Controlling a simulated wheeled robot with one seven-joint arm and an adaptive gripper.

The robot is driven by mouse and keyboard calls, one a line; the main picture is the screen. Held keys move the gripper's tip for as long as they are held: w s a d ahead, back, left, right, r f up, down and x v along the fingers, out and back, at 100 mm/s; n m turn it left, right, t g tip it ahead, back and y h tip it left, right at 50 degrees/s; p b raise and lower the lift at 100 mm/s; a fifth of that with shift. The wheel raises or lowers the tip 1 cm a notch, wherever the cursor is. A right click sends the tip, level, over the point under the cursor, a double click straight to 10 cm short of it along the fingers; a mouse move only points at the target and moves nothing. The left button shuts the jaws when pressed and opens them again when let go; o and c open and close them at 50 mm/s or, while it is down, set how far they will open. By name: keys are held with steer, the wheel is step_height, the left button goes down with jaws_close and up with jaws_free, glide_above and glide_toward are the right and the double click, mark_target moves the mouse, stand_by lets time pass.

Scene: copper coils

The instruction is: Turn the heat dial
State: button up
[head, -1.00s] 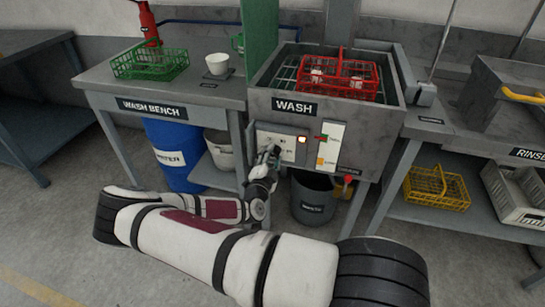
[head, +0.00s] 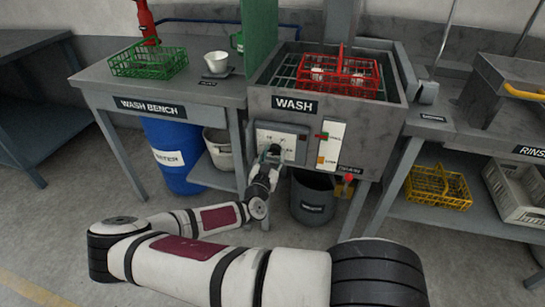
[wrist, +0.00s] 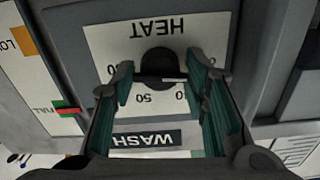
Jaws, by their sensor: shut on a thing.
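The heat dial (wrist: 158,66) is a round black knob on a white panel marked HEAT, upside down in the wrist view. The number 50 and parts of other numbers show around it. My gripper (wrist: 160,82) is shut on the dial, with one green-padded finger at each side of it. In the head view my gripper (head: 272,150) is at the white control panel (head: 299,150) on the front of the wash tank (head: 350,122), and hides most of the dial.
A red basket (head: 341,66) sits in the tank on a rack. Beside the dial panel is a white strip (head: 331,140) with a red-and-green marker. Below stand a grey bucket (head: 313,203) and a blue barrel (head: 168,158). A green screen (head: 259,40) rises left of the tank.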

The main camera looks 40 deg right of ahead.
steer(key=shift+f+n, duration=0.15)
steer(key=shift+n, duration=0.55)
steer(key=o, duration=1.2)
steer(key=shift+c, duration=0.2)
steer(key=shift+s, duration=0.1)
steer(key=v, duration=1.2)
